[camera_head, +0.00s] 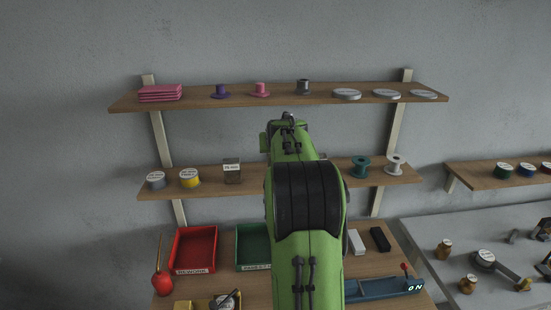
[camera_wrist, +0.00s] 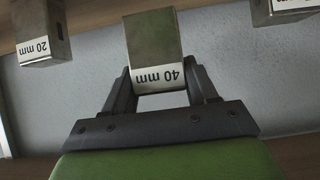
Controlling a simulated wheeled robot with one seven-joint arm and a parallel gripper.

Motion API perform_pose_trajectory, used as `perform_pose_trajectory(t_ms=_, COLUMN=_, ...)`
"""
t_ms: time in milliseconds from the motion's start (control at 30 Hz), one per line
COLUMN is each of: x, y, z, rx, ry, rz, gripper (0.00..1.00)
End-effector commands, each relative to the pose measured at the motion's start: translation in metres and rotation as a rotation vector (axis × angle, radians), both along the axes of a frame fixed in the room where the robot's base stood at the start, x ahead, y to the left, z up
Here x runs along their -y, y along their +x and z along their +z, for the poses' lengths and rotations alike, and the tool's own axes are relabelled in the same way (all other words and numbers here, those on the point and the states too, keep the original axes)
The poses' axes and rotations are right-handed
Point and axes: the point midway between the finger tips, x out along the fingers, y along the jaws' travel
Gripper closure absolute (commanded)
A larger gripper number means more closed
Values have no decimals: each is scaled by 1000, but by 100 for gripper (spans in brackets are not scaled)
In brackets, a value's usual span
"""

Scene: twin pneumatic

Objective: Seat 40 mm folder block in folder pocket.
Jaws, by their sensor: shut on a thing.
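The 40 mm block (camera_wrist: 153,40), a metal block with a white "40 mm" label, is between the two dark fingers of my gripper (camera_wrist: 161,82) in the wrist view. My gripper is shut on it near its labelled end. Whether the block touches the shelf or is lifted off it I cannot tell. In the head view my green arm reaches toward the middle shelf and hides the block and the fingers. I cannot make out the folder pocket in either view.
A 20 mm block (camera_wrist: 40,32) is on the left in the wrist view, another block (camera_wrist: 285,10) at the upper right. The middle shelf (camera_head: 208,187) also bears tins and spools. Below, the table holds a red tray (camera_head: 194,250), a green tray (camera_head: 252,247) and a blue device (camera_head: 378,288).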

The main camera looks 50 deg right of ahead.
Motion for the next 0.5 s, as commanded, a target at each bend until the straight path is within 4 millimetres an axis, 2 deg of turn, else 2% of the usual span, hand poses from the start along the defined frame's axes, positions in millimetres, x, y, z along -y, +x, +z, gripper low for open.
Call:
perform_pose_trajectory(t_ms=33, x=0, y=1, z=13, rx=5, ry=-4, rz=0, gripper=81)
perform_pose_trajectory(t_ms=100, x=-2, y=-2, z=23, rx=3, ry=-4, rz=1, gripper=81)
perform_pose_trajectory(t_ms=367, x=-41, y=-48, z=16, rx=3, ry=-1, rz=0, gripper=81)
perform_pose_trajectory(t_ms=500, x=-68, y=-80, z=16, rx=5, ry=-2, rz=2, gripper=81)
